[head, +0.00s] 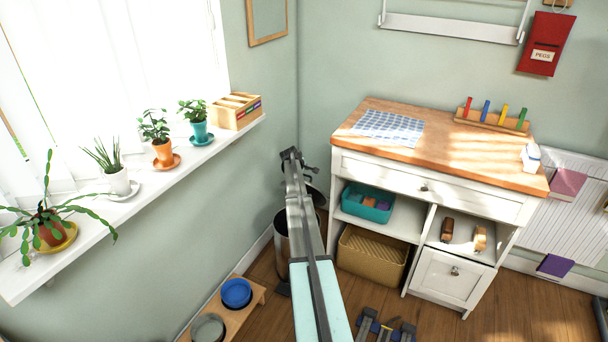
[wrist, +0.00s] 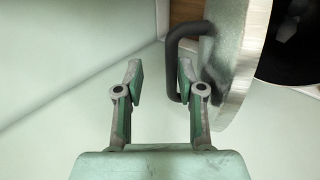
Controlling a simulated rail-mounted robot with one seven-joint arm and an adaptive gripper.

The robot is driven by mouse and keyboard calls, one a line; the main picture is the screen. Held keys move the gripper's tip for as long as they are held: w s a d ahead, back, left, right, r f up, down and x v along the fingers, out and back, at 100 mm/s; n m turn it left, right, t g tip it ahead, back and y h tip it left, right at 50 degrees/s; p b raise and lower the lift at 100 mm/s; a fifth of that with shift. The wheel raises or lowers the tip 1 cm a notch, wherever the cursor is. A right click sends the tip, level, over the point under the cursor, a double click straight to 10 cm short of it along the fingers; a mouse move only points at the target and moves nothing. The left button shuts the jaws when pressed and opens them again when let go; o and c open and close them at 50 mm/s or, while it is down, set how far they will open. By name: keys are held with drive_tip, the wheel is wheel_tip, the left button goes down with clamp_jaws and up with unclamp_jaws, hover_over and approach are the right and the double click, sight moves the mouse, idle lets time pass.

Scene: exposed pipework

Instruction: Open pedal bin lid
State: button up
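The pedal bin (head: 281,243) is a metal cylinder in the corner, partly hidden behind my arm. Its round lid (wrist: 235,65) fills the right of the wrist view, seen nearly edge-on and tilted up. The bin's dark inside (wrist: 290,45) shows beyond it. A dark loop handle (wrist: 172,62) stands out from the lid. My gripper (wrist: 161,70) is open, with nothing visible between its fingers. Its right finger is beside the handle and overlaps it in view; I cannot tell if they touch. In the head view, my gripper (head: 292,154) is above the bin, small and partly hidden.
A windowsill (head: 150,186) with potted plants runs along the left wall. A white cabinet (head: 385,163) with a wooden top stands right of the bin, holding a wicker basket (head: 371,257). A low stand with a blue bowl (head: 236,292) is on the floor at front left.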

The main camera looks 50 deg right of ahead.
drive_tip(key=a+r+p, duration=0.2)
drive_tip(key=r+p, duration=0.1)
drive_tip(key=r, duration=0.6)
drive_tip(key=s+a+r+p, duration=0.1)
drive_tip(key=a+r+p, duration=0.1)
drive_tip(key=r, duration=0.7)
drive_tip(key=shift+s+a+p, duration=0.2)
drive_tip(key=shift+s+p, duration=0.05)
drive_tip(key=shift+p, duration=0.4)
idle(0.6)
drive_tip(key=shift+r, duration=0.1)
idle(0.4)
drive_tip(key=v, duration=1.2)
